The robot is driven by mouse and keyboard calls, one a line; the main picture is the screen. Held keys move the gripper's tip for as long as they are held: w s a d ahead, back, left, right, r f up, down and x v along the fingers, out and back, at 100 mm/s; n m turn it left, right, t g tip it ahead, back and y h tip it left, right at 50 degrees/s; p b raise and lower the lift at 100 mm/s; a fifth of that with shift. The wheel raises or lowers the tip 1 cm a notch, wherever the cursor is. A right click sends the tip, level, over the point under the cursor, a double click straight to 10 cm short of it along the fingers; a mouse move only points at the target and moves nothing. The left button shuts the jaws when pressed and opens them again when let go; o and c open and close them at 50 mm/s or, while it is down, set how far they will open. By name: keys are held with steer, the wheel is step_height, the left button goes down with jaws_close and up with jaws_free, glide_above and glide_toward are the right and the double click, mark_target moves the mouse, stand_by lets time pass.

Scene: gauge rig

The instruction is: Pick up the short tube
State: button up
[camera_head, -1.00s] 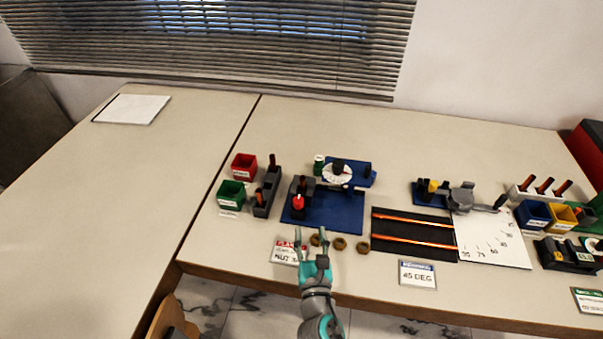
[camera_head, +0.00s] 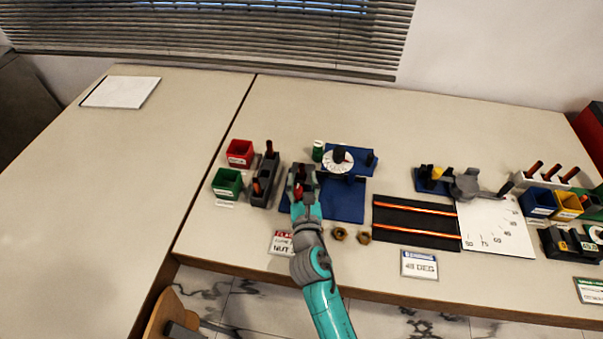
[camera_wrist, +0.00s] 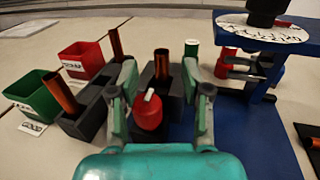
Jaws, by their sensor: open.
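A grey block (camera_head: 263,182) left of my gripper holds two upright copper-coloured tubes, one behind (camera_wrist: 115,45) and one in front (camera_wrist: 62,93) in the wrist view. A third copper-coloured tube (camera_wrist: 161,64) stands in a dark grey block on the blue board, ahead of my gripper. I cannot tell which is the short tube. My gripper (camera_head: 303,178) is open above the blue board's left side. In the wrist view its fingers (camera_wrist: 160,76) stand on either side of a red knob (camera_wrist: 148,113), apart from it, with the third tube beyond.
A red bin (camera_head: 239,153) and a green bin (camera_head: 227,183) stand at the left. A dial (camera_head: 338,160) on a blue stand and a green cylinder (camera_head: 318,151) are close behind. Two long copper-coloured tubes lie on a black mat (camera_head: 415,225) at right. Nuts (camera_head: 340,234) lie in front.

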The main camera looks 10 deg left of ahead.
mark_target(302, 169)
steer(key=x, duration=0.4)
steer(key=shift+w, duration=0.1)
jaws_close()
steer(key=shift+r, duration=0.15)
